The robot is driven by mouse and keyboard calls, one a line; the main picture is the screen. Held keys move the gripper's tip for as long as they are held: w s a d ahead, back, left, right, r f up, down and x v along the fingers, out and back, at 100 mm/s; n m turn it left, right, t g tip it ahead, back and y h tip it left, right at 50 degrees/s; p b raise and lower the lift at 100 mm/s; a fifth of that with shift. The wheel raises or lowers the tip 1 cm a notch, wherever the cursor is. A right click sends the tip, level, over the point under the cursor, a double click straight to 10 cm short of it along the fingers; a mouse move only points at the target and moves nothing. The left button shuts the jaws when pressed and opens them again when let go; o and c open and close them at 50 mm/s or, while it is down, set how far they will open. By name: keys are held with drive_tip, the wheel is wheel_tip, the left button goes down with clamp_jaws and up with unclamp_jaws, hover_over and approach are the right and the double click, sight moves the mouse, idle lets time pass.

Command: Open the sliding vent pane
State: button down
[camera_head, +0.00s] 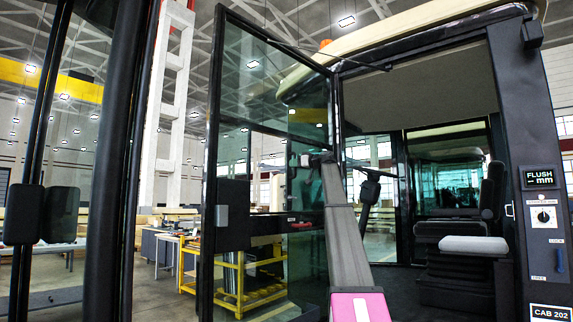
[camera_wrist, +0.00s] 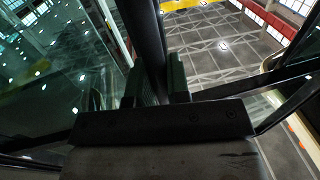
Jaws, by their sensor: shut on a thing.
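The cab door (camera_head: 209,160) stands swung out, with a dark frame and tinted glass (camera_head: 250,75). A dark rail crosses the glass at mid height. I cannot clearly tell which part of the glass is the sliding vent pane or how far it is open. My gripper (camera_head: 297,160) is at the far end of my arm, close to the door glass just below that rail. In the wrist view my gripper (camera_wrist: 159,80) has its two greenish fingers on either side of a dark upright bar (camera_wrist: 145,32) and is shut on it. The bar's lower end is hidden by the gripper body.
A dark box (camera_head: 232,215) sits on the door. Inside the cab are a seat (camera_head: 473,244) and a steering wheel (camera_head: 378,173). A dark post (camera_head: 541,200) with a control panel stands at the right. A yellow cart (camera_head: 240,285) shows beyond the glass.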

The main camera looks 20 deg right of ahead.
drive_tip(key=shift+w+d, duration=0.35)
drive_tip(key=shift+d, duration=0.3)
drive_tip(key=c, duration=1.1)
unclamp_jaws()
drive_tip(key=v, duration=1)
drive_tip(key=shift+s+d, duration=0.25)
drive_tip(key=shift+s, duration=0.1)
